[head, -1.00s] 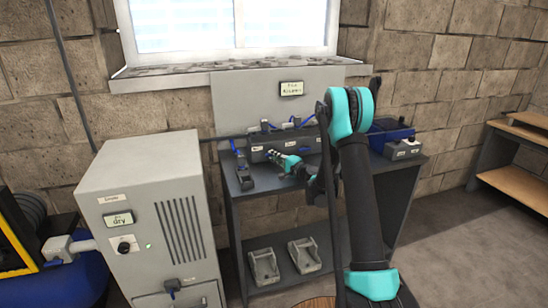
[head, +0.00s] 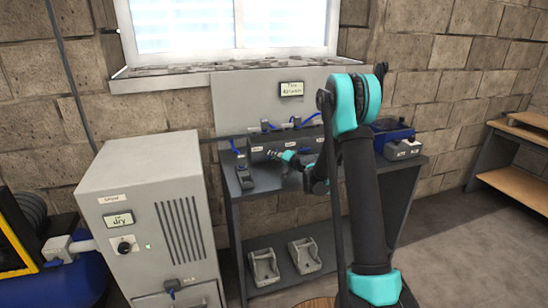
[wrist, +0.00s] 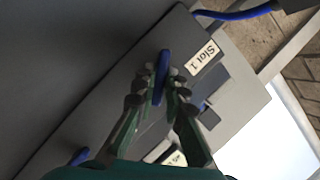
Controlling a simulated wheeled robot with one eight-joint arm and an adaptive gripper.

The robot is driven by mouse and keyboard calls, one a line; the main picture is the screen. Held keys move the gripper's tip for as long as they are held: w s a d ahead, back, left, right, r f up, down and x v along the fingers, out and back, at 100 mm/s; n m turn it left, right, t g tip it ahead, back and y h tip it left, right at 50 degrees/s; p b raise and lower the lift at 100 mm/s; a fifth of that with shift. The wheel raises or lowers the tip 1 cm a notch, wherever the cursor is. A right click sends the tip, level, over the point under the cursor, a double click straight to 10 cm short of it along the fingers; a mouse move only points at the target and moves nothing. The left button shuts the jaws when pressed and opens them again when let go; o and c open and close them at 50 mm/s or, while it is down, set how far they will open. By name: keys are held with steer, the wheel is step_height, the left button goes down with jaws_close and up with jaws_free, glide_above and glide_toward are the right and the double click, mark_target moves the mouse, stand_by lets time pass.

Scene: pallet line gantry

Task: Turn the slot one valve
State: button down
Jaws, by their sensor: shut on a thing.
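The slot one valve shows as a blue lever (wrist: 161,77) beside the label "Slot 1" (wrist: 203,57) in the wrist view. My gripper (wrist: 160,85) is shut on this lever, with one finger on each side of it. In the head view my gripper (head: 273,155) is at the front left of the dark manifold block (head: 300,143) on the bench. The lever is too small there to make out its angle.
A blue bin (head: 387,130) and a small grey box (head: 402,149) sit on the bench's right. A grey "dry" cabinet (head: 150,225) stands left of the bench. Two grey brackets (head: 263,267) lie on the lower shelf. Floor at right is clear.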

steer(key=n+h, duration=0.1)
steer(key=n, duration=0.1)
steer(key=n+h, duration=0.1)
steer(key=n, duration=0.1)
steer(key=shift+a+r+h, duration=0.15)
steer(key=shift+h, duration=0.15)
steer(key=n+h, duration=0.2)
steer(key=n, duration=0.1)
steer(key=shift+s+n+h, duration=0.1)
steer(key=shift+n+h, duration=0.2)
steer(key=shift+n, duration=0.1)
stand_by(0.3)
steer(key=c, duration=1.6)
jaws_free()
steer(key=v, duration=1.2)
steer(key=shift+s+a, duration=0.1)
steer(key=shift+a, duration=0.05)
